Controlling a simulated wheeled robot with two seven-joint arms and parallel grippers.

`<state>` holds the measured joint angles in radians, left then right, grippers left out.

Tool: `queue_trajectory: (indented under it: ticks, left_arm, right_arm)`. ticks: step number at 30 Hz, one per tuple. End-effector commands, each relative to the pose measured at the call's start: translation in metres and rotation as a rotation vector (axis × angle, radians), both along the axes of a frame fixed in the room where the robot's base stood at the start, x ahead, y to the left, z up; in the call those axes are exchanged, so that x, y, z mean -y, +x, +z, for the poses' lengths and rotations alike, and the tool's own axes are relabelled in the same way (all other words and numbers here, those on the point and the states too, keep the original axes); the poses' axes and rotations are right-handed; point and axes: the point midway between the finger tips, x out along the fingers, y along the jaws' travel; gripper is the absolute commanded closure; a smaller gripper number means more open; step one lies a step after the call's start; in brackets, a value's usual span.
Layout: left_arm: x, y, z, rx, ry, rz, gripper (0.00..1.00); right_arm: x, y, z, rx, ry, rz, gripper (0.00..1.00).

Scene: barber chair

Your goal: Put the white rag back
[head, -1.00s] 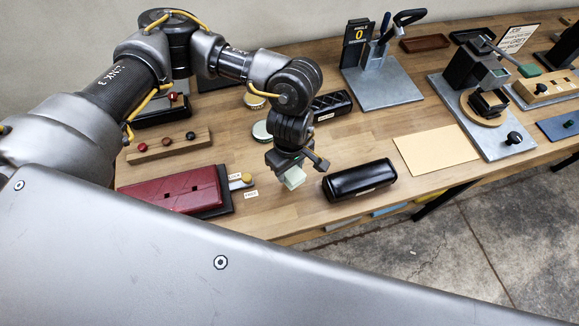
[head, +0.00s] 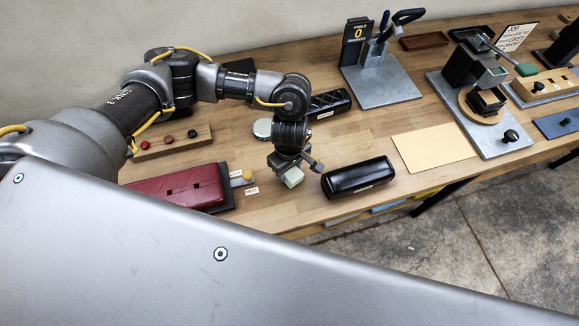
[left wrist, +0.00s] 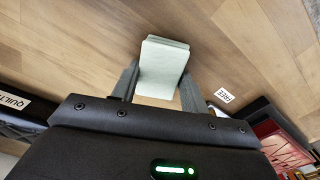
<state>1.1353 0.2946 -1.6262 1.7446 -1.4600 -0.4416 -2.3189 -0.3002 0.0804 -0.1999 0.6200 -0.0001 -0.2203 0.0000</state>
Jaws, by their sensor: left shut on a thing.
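The white rag is a small pale, slightly greenish folded block (head: 292,177). It also shows in the left wrist view (left wrist: 163,68), between the two dark fingers. My left gripper (head: 286,167) points down over the wooden bench and is shut on the rag. In the left wrist view my left gripper (left wrist: 160,85) has one finger on each side of the rag. The rag is close to the bench top, but I cannot tell whether it touches it. My right gripper is not in view.
A black glossy case (head: 358,178) lies just right of the rag. A dark red case (head: 178,188) lies to the left, with a "FREE" label (left wrist: 224,96) near it. A quilted black case (head: 328,103) lies behind. A tan sheet (head: 432,146) lies further right.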

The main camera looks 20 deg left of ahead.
Motion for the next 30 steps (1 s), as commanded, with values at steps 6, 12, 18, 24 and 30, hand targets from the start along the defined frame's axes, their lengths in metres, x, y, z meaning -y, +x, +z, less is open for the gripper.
queue_trajectory:
  ticks: [6, 12, 18, 24, 30]
  left_arm:
    - [0.000, 0.000, -0.003, 0.000, 0.000, 0.000, 0.50]
    - [0.000, 0.000, -0.003, 0.000, 0.000, 0.000, 0.34]
    - [0.000, 0.000, -0.002, 0.000, 0.000, 0.000, 0.34]
    - [0.001, 0.002, 0.012, 0.005, -0.002, -0.004, 0.34]
    - [0.000, 0.002, 0.050, 0.006, 0.000, -0.006, 0.34]
  right_arm:
    - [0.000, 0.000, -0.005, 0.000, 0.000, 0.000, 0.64]
    - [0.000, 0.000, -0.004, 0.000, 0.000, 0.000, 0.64]
    - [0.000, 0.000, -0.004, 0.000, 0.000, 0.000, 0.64]
    - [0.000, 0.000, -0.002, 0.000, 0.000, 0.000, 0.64]
    - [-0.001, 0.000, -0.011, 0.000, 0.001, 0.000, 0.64]
